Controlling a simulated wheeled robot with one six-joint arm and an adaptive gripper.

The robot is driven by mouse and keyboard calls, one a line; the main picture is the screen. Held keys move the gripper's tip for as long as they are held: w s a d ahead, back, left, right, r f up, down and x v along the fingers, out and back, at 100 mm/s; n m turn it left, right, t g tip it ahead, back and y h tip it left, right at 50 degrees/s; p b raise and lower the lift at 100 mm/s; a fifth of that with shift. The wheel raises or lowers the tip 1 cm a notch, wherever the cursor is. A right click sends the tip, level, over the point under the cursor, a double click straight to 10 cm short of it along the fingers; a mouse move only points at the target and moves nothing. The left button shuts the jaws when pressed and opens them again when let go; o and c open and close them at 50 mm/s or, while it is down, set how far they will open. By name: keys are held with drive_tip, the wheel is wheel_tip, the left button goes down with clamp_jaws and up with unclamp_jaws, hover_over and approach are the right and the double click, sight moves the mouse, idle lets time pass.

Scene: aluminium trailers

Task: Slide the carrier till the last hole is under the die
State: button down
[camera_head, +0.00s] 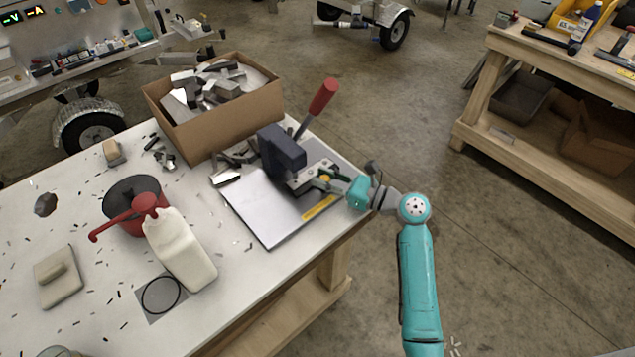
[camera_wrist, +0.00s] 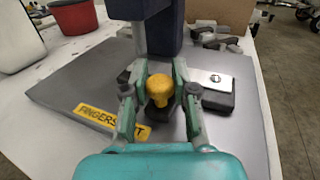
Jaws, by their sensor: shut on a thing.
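The press (camera_head: 282,152), dark blue with a red-gripped lever (camera_head: 322,97), stands on a grey base plate (camera_head: 262,222) at the table's right end. My gripper (camera_head: 328,180) reaches in from the right, close to the front of the press. In the wrist view its two fingers (camera_wrist: 160,84) are closed on a yellow knob (camera_wrist: 160,93). The carrier's other holes and the die's underside are hidden by the press and fingers.
A yellow warning label (camera_wrist: 95,114) is on the base plate. A cardboard box of metal offcuts (camera_head: 215,100) stands behind the press. Small scraps lie around; the table edge is near.

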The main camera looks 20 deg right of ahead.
drive_tip(key=c, duration=0.9)
unclamp_jaws()
drive_tip(key=shift+c, duration=0.2)
drive_tip(key=v, duration=1.2)
